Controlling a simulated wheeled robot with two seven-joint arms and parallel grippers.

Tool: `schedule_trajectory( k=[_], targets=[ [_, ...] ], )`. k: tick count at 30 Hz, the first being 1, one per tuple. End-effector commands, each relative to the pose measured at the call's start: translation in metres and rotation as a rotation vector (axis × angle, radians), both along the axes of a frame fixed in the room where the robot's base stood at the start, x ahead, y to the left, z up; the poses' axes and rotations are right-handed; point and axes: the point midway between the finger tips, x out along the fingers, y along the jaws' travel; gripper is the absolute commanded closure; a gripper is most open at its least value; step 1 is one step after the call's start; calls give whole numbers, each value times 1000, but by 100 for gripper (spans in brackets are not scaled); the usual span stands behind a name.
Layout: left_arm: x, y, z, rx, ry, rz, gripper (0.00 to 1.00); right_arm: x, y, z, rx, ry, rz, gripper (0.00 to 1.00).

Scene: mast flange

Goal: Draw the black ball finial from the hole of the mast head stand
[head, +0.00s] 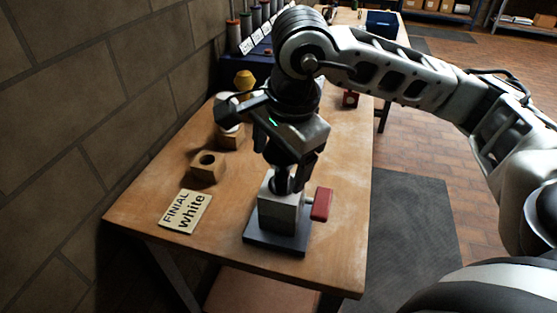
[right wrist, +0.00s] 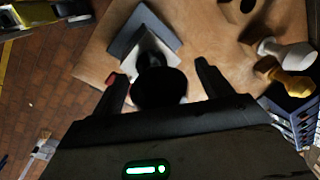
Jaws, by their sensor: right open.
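The mast head stand is a grey block (head: 282,213) on a dark base plate (head: 262,242), with a red handle (head: 321,204) on its right side. The black ball finial (right wrist: 158,86) stands in the top of the block; in the head view my gripper largely hides it. My right gripper (head: 287,178) points down over the stand. In the right wrist view its two fingers are apart, one on each side of the black ball, with visible gaps. The hole itself is hidden. My left gripper is not in view.
A wooden block with an empty hole (head: 208,162) and a sign reading "FINIAL white" (head: 185,211) lie left of the stand. Behind are a white finial (right wrist: 287,52) and a yellow finial (head: 244,81). A brick wall (head: 110,110) borders the table's left. The front-right tabletop is clear.

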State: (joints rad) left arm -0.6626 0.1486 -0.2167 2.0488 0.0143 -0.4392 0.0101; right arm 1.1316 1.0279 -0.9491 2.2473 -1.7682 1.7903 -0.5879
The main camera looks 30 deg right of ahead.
Motion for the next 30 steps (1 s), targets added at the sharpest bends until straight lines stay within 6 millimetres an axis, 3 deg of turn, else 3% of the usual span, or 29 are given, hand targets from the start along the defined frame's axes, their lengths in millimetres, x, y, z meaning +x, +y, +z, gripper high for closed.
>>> schedule_trajectory(
  k=[4,13,19,30],
  targets=[
    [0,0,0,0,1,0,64,2,0,-10,-1,2,0,22],
    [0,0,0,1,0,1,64,2,0,-12,0,0,0,22],
    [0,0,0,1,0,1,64,2,0,-12,0,0,0,72],
    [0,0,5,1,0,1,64,2,0,-2,0,-1,0,73]
  ],
)
